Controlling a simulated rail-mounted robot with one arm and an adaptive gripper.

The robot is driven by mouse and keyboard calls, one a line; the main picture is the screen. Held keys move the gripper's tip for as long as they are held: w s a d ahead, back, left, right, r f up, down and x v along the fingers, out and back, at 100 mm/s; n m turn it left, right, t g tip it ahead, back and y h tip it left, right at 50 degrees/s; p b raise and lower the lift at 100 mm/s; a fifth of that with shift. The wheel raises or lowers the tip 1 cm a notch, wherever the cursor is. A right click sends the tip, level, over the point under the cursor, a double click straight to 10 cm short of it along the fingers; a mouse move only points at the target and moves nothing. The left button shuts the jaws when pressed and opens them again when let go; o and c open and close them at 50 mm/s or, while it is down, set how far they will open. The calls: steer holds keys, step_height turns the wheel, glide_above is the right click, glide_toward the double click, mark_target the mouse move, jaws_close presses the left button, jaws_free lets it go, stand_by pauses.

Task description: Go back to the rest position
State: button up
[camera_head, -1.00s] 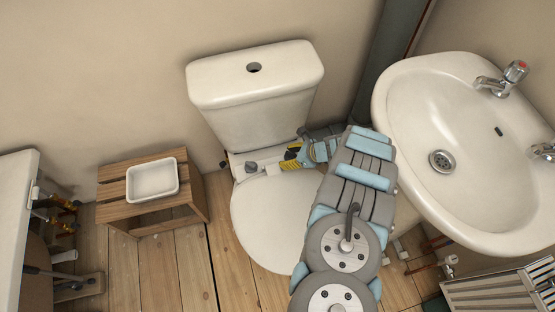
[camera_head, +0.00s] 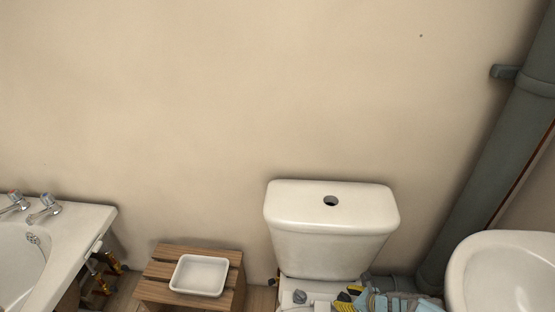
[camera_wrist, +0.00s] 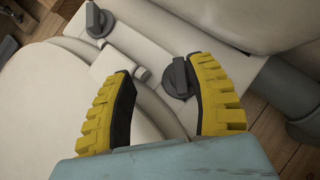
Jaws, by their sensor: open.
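My gripper (camera_wrist: 158,72) is open in the wrist view, its two yellow fingers with dark pads spread over the back of the toilet (camera_wrist: 60,100). Nothing is held between the fingers. A dark grey round fitting (camera_wrist: 178,80) lies close by the inner side of the right finger; whether they touch I cannot tell. A second grey fitting (camera_wrist: 97,20) lies beyond the left finger. In the head view, my gripper (camera_head: 343,300) shows only partly at the bottom edge, just below the white cistern (camera_head: 330,245). Most of my arm is out of that view.
A wooden crate (camera_head: 157,270) with a white tray (camera_head: 199,291) stands left of the toilet. A bath (camera_head: 85,232) with taps is at far left. A basin (camera_head: 505,275) and a grey pipe (camera_head: 500,170) are at right. The wall above is bare.

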mark_target(348, 297)
steer(key=shift+w+d+f, duration=0.2)
steer(key=shift+d+f, duration=0.35)
steer(key=shift+w+d+f, duration=0.2)
steer(key=shift+d+f, duration=0.35)
steer(key=shift+w, duration=0.15)
